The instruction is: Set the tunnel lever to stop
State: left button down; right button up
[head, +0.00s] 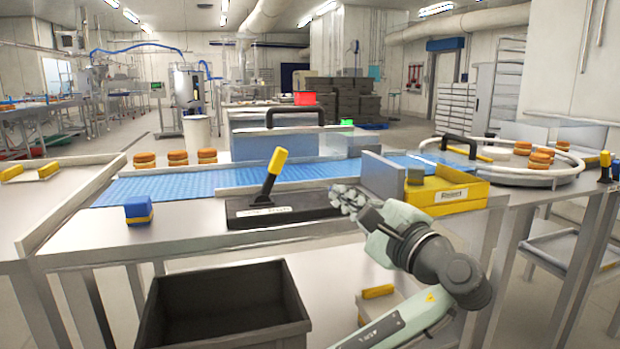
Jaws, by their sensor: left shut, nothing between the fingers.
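A lever with a yellow handle (277,161) stands on a dark base plate (290,214) at the front of the steel table. Its handle leans a little to the right at the top. A white label on the front of the base is too small to read. My left gripper (342,196) is shut and empty at the right end of the base, apart from the lever handle. Whether it touches the base, I cannot tell. My right gripper is not in view.
A blue conveyor belt (170,186) runs behind the lever, with a tunnel (290,146) over it. A yellow tray (447,194) stands right of my gripper, a blue-yellow block (139,210) left of the lever. A black crate (225,325) stands below in front.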

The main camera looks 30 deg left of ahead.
aim_at(272, 175)
pick_arm(q)
jog(key=x, duration=1)
jog(key=shift+s+p, duration=0.1)
jog(key=shift+p, duration=0.2)
jog(key=shift+s+a+r, duration=0.35)
jog(key=shift+s+a, duration=0.1)
jog(key=shift+s, duration=0.1)
jog(key=shift+s+a+r, duration=0.3)
jog(key=shift+s+a, duration=0.15)
jog(key=shift+s, duration=0.15)
jog(key=shift+s+a+r+p, duration=0.1)
jog(key=shift+s+a+p, duration=0.1)
jog(key=shift+s+p, duration=0.1)
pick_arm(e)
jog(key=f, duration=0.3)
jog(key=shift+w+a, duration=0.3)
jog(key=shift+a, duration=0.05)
pick_arm(q)
jog(key=shift+w, duration=0.1)
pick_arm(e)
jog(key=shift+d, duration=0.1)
